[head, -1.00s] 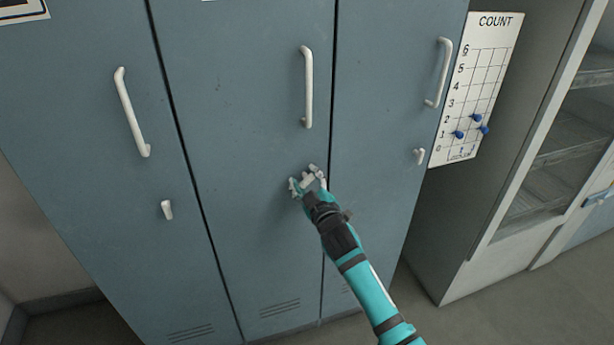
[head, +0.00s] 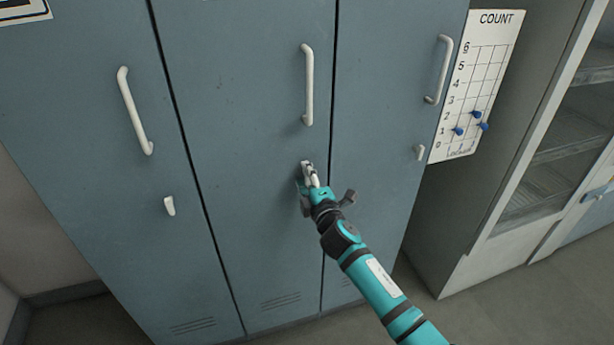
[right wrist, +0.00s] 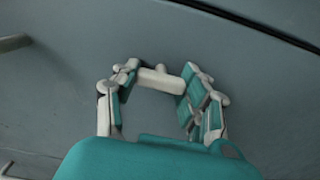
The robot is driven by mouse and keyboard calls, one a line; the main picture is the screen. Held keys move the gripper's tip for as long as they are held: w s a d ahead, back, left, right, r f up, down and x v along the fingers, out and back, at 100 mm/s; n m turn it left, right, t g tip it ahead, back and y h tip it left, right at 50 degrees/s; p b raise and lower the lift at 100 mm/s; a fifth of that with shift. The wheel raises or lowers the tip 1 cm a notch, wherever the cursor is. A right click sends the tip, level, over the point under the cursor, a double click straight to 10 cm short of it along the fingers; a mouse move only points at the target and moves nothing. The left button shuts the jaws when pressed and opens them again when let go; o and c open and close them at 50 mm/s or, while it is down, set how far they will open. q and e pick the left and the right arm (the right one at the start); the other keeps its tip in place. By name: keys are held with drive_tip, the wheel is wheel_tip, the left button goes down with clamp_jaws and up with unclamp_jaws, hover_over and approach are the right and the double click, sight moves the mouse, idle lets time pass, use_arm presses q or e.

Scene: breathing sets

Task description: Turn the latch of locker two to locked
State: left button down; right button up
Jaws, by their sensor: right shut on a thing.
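The middle locker door (head: 250,190) is blue-grey and shut, with a long white pull handle (head: 308,85). My right gripper (head: 308,172) is at this door, below the handle and near the right seam. In the right wrist view, the small white latch (right wrist: 158,80) lies between the two fingers of my right gripper (right wrist: 160,82), which is shut on it. In the head view the fingers largely hide this latch, so I cannot tell its exact angle there. My left gripper is not in view.
The left locker has a white handle (head: 134,110) and a small latch (head: 169,206); the right locker has a handle (head: 439,70) and latch (head: 420,153). A COUNT board (head: 476,85) with blue pegs hangs at the right. A glass-fronted cabinet (head: 550,180) stands beyond it.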

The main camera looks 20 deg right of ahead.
drive_tip(key=shift+n, duration=0.4)
drive_tip(key=o, duration=1.2)
drive_tip(key=s, duration=1.2)
drive_tip(key=shift+d, duration=0.2)
